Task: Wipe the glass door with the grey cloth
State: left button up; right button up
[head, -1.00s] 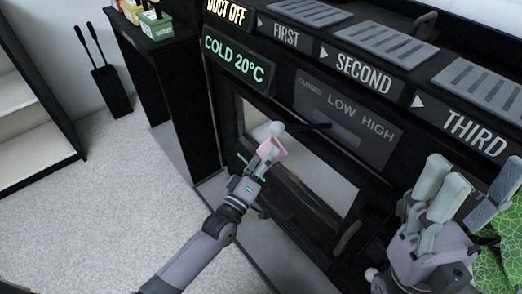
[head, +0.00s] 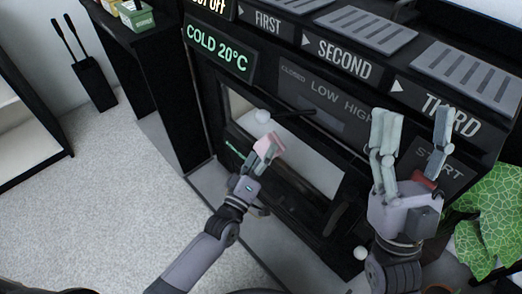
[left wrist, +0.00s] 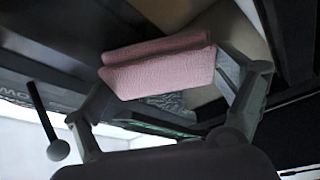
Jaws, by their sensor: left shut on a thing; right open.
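My left gripper (head: 266,150) is shut on a folded pink cloth (head: 268,141). Contact with the glass cannot be told. In the left wrist view the pink cloth (left wrist: 160,72) spans both fingers, with a grey speckled patch (left wrist: 170,101) behind it; whether that is cloth is unclear. No separate grey cloth shows in the head view. My right gripper (head: 412,150) is open and empty, its fingers upright in front of the control panel.
A black rod with a white ball knob (head: 262,116) sticks out just above the pink cloth. Lit signs and a sloped panel (head: 335,100) run above the door. A green patterned item (head: 490,215) is at right. Grey carpet (head: 130,200) is clear at left.

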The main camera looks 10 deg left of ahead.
pick_arm(q)
jog(key=shift+s+d+p, duration=0.45)
jog(key=shift+s+d, duration=0.45)
jog(key=shift+d, duration=0.3)
jog(key=shift+s+d+p, duration=0.4)
jog(key=shift+s+d, duration=0.5)
jog(key=shift+d, duration=0.3)
pick_arm(e)
jog(key=w+f+g+h, duration=0.1)
jog(key=w+f+g, duration=0.3)
jog(key=w+f, duration=0.1)
jog(key=shift+w+a+g+h, duration=0.4)
jog(key=shift+w, duration=0.1)
pick_arm(q)
jog(key=shift+d+r, duration=0.1)
pick_arm(e)
jog(key=shift+f, duration=0.15)
pick_arm(q)
jog(key=shift+w, duration=0.1)
